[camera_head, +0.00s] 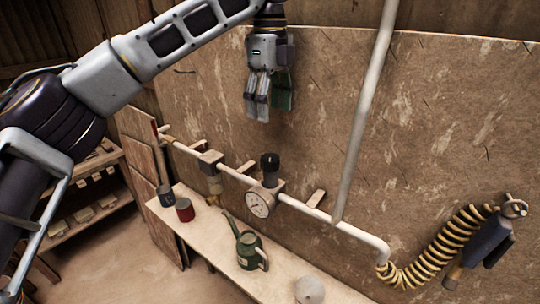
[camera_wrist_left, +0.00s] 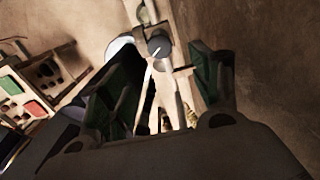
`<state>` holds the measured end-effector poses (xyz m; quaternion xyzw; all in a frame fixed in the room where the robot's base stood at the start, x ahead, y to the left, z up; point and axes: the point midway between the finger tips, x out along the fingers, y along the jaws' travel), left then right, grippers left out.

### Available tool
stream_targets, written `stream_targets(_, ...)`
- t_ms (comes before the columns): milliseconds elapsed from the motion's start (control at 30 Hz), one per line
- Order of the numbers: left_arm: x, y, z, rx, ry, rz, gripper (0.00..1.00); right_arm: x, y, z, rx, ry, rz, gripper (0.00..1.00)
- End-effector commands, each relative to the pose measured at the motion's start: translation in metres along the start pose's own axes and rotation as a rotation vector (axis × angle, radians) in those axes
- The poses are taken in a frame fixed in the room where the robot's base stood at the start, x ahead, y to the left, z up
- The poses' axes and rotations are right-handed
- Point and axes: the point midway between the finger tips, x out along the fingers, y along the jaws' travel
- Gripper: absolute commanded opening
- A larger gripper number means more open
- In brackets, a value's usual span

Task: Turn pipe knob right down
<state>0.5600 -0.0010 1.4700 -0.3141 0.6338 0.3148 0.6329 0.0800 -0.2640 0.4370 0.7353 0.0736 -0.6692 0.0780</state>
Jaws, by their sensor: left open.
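A black pipe knob (camera_head: 269,163) stands upright on top of the pressure gauge (camera_head: 260,203) on the pale wall pipe (camera_head: 229,172). My left gripper (camera_head: 268,108) hangs above the knob, fingers pointing down, apart from it and empty. In the left wrist view my left gripper (camera_wrist_left: 160,88) shows its green-padded fingers spread wide. A dark round top (camera_wrist_left: 158,46), which looks like the knob, shows beyond the fingertips, between them. My right gripper is not in view.
A narrow bench (camera_head: 205,228) below the pipe holds a green watering can (camera_head: 249,249), a red can (camera_head: 184,210) and a pale round object (camera_head: 309,290). A slanted pipe (camera_head: 366,110) rises on the right. A coiled hose (camera_head: 437,240) hangs at lower right.

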Motion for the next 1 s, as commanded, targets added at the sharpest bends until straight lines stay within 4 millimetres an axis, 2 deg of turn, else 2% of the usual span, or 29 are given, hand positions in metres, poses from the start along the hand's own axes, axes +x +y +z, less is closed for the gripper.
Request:
stream_targets(467, 0.006, 0.000, 0.000, 0.000, 0.000, 0.000, 0.63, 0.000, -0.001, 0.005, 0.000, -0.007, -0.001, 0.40)
stream_targets(1000, 0.044, 0.000, 0.000, 0.001, 0.001, 0.001, 0.63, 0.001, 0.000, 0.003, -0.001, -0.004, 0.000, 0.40)
